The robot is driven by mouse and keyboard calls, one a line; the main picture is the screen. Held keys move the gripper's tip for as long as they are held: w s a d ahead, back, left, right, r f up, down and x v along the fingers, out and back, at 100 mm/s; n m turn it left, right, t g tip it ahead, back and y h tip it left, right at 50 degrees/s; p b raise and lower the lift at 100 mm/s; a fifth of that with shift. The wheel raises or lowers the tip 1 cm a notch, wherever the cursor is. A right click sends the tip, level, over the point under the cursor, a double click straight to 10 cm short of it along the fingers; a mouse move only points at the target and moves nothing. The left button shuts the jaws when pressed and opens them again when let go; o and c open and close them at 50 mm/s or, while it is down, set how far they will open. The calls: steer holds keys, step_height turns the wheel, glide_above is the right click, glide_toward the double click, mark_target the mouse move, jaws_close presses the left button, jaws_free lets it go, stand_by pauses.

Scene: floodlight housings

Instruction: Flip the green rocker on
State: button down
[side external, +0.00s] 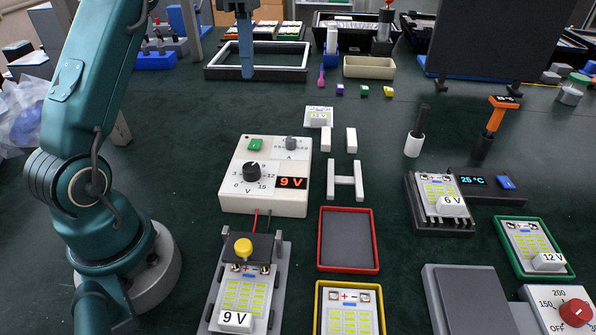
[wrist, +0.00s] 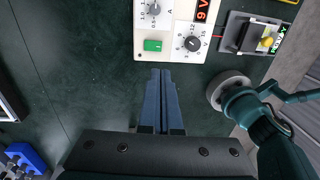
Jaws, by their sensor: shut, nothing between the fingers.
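The green rocker (side external: 255,144) sits at the back left of the top of a cream power supply box (side external: 262,206). The rocker also shows in the wrist view (wrist: 153,45); its tilt is too small to read. The box has a black voltage knob (side external: 252,172), a smaller grey knob (side external: 291,143) and a lit display (side external: 291,183) reading 9 V. My gripper (side external: 247,76) points down behind the box, well apart from the rocker. Its blue fingers (wrist: 161,72) are shut together and empty. In the wrist view their tips lie just below the rocker.
A yellow-knobbed fixture (side external: 243,247) holding a 9 V module stands in front of the box, with wires between them. A red-rimmed tray (side external: 321,240) and white blocks lie to the right. A black-and-white frame (side external: 217,73) is behind, near my gripper. Bare green table lies between.

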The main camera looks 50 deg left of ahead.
mark_target(254, 147)
steer(key=shift+f, duration=0.15)
steer(key=f, duration=0.9)
steer(key=s+d+f, duration=0.1)
steer(key=f, duration=0.3)
steer(key=shift+d+f, duration=0.1)
steer(key=shift+f, duration=0.2)
steer(key=shift+s, duration=0.1)
steer(key=shift+f, duration=0.2)
steer(key=shift+w+a+r, duration=0.25)
steer(key=shift+w+a, duration=0.25)
steer(key=shift+w, duration=0.05)
